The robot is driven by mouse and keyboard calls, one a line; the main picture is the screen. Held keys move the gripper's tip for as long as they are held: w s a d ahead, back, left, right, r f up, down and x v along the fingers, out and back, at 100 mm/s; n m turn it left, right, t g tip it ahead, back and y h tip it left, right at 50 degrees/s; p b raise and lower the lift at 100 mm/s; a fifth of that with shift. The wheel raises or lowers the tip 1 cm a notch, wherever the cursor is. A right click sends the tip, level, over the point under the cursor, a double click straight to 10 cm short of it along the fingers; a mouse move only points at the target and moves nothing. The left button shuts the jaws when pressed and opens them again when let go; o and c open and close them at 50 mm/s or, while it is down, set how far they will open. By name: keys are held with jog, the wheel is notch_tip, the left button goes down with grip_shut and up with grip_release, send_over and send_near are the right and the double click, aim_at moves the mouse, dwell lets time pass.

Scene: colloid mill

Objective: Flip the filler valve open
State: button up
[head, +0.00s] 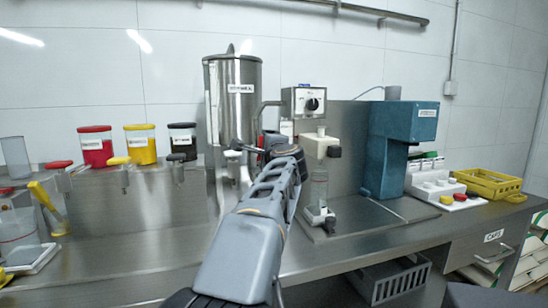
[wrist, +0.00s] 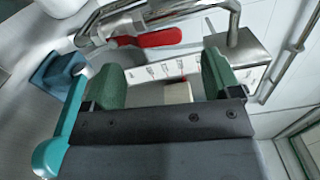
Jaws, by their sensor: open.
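The filler valve's red lever (wrist: 150,39) shows in the wrist view, lying along a shiny metal pipe (wrist: 190,9). My gripper (wrist: 163,78) has two green fingertips, spread apart with nothing held between them. The lever is just beyond the fingertips, towards the top of the picture, and I see no contact. A pale block shows behind the gap between the fingers. In the head view my arm reaches up to the area between the steel tank (head: 232,92) and the control box (head: 303,101), and hides most of the valve there.
A blue machine (head: 392,150) stands right of the filler, with a yellow basket (head: 488,186) farther right.

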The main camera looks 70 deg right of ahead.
jog(key=v, duration=0.7)
jog(key=shift+a, duration=0.1)
jog(key=shift+c, duration=0.5)
